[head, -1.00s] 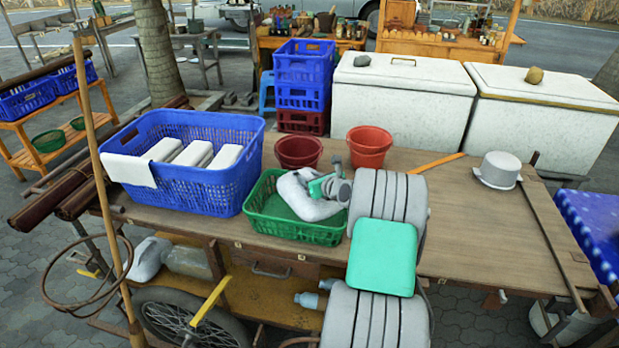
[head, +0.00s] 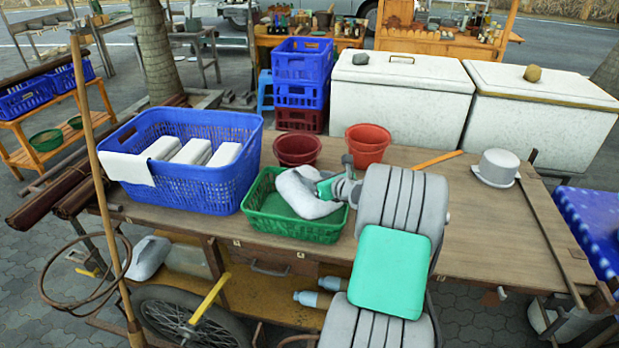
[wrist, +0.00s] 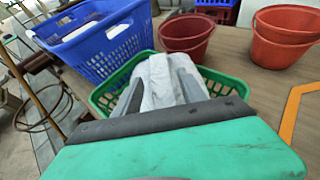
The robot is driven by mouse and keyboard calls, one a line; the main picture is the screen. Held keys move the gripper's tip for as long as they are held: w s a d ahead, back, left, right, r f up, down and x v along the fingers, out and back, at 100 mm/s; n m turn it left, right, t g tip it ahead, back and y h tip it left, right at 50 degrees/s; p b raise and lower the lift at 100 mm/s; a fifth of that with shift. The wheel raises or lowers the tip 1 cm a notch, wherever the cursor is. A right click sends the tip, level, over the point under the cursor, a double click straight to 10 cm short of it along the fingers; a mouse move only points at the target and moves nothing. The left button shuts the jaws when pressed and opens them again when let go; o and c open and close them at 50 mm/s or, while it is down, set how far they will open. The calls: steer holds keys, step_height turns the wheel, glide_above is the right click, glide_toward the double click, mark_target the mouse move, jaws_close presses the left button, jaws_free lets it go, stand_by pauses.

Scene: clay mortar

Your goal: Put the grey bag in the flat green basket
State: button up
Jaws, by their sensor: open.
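The grey bag (head: 306,194) lies in the flat green basket (head: 300,232), slumped against its back and right side in the head view. In the wrist view the bag (wrist: 158,82) sits inside the basket (wrist: 228,82), between and beyond my fingers. My gripper (head: 330,189) is open over the basket's right part, close by the bag. In the wrist view the fingers of my gripper (wrist: 160,88) stand apart. I cannot tell whether they touch the bag. My arm hides part of the basket's right side in the head view.
A large blue basket (head: 195,185) with white folded items stands left of the green basket. Dark red (head: 297,150) and orange-red (head: 368,145) pots stand behind it. A grey hat-like item (head: 497,168) lies at right. The table's (head: 475,235) right half is mostly clear.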

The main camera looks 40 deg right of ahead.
steer(key=v, duration=0.7)
steer(key=s+a+n+g+y, duration=0.2)
steer(key=a+n+g, duration=0.4)
steer(key=a+n, duration=1.55)
steer(key=s+a+n+g+h, duration=0.1)
steer(key=s+a+n+g, duration=0.3)
steer(key=s+a+n, duration=0.8)
steer(key=s+n, duration=0.3)
steer(key=s, duration=0.1)
steer(key=shift+a, duration=0.2)
steer(key=shift+r+n, duration=0.1)
steer(key=shift+n, duration=0.15)
